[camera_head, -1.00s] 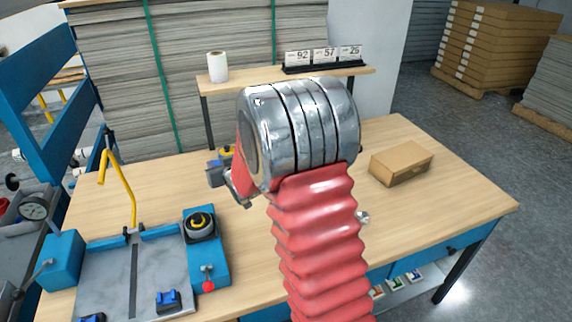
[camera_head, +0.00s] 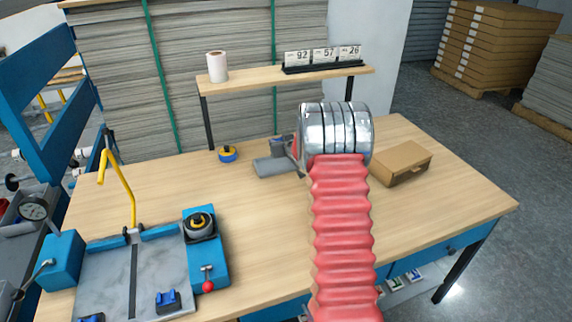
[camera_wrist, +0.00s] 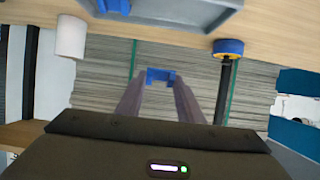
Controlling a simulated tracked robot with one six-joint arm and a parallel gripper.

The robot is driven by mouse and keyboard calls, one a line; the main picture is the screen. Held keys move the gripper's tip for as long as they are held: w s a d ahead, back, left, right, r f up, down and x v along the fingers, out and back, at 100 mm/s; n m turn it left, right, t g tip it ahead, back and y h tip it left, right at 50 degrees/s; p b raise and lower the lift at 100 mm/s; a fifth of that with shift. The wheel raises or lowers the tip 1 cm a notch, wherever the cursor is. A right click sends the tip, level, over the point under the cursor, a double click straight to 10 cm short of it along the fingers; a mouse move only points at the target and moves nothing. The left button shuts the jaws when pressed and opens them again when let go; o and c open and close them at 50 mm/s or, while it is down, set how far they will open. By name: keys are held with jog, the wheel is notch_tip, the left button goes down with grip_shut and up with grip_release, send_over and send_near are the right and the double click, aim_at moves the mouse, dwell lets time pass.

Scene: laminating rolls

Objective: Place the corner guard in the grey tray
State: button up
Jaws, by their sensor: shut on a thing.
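The corner guard (camera_wrist: 160,75) is a small blue angled piece between my fingertips in the wrist view. My gripper (camera_wrist: 160,82) is shut on it and points toward the grey stacks. A grey tray (camera_wrist: 188,14) shows at the top edge of the wrist view, which looks upside down. The guard appears apart from the tray. In the head view my red and silver arm covers much of the area around my gripper. A grey shape left of the arm shows there, but I cannot tell whether it is tray or gripper.
A blue tape roll (camera_head: 228,154) stands on the wooden bench (camera_head: 160,185). A cardboard box (camera_head: 402,163) is just right of my arm. A raised shelf (camera_head: 250,84) with a white roll (camera_head: 217,67) and number cards stands behind. A blue cutting jig (camera_head: 135,280) fills the bench's front left.

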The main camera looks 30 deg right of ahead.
send_over(279, 168)
jog(key=shift+s+f, duration=0.15)
jog(key=shift+f, duration=2.95)
jog(key=shift+f, duration=0.15)
jog(key=shift+f, duration=1.75)
jog(key=o, duration=1)
jog(key=shift+f, duration=0.1)
